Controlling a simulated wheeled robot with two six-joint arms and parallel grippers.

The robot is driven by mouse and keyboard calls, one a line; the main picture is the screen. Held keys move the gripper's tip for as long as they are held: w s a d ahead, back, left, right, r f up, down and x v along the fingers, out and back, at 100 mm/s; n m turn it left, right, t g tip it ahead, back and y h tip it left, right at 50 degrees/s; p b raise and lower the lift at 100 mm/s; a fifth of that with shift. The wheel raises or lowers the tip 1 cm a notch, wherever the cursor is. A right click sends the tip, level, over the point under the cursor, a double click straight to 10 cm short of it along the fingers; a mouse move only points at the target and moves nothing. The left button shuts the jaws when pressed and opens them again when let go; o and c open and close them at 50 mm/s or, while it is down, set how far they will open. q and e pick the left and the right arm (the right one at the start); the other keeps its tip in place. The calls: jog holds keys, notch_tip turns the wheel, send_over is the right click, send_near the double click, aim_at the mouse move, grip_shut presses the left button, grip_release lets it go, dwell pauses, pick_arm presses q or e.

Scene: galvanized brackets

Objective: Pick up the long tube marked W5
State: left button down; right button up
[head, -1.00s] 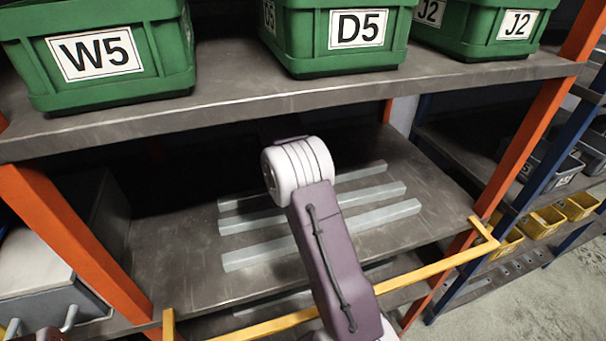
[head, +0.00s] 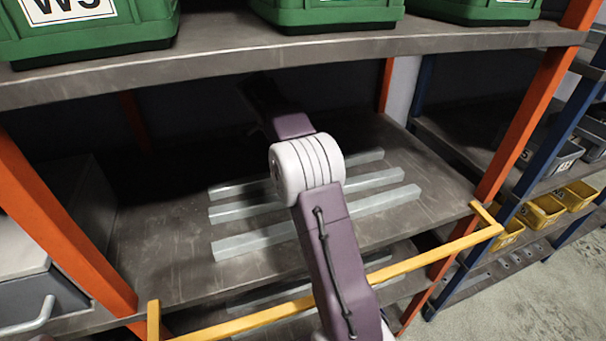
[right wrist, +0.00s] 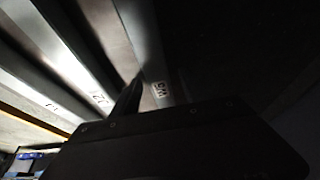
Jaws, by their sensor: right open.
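Three long grey metal tubes lie side by side on the middle shelf board. In the right wrist view, the tube with the upside-down W5 label (right wrist: 161,90) is the rightmost labelled one, farthest from the yellow rail. It appears to be the rearmost tube (head: 364,158) in the head view, partly hidden by my right arm. My right gripper (right wrist: 132,98) is open; one dark finger shows close beside the W5 tube, and I cannot tell whether it touches. In the head view the right gripper is lost in shadow under the upper shelf. My left gripper is not in view.
The middle tube (head: 378,180) and front tube (head: 255,239) lie nearer the rail. A yellow rail (head: 440,252) crosses the shelf front between orange posts (head: 530,105). The upper shelf (head: 240,65) holds green bins (head: 325,12) and overhangs my arm.

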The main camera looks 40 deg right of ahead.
grip_shut()
dwell(1.3)
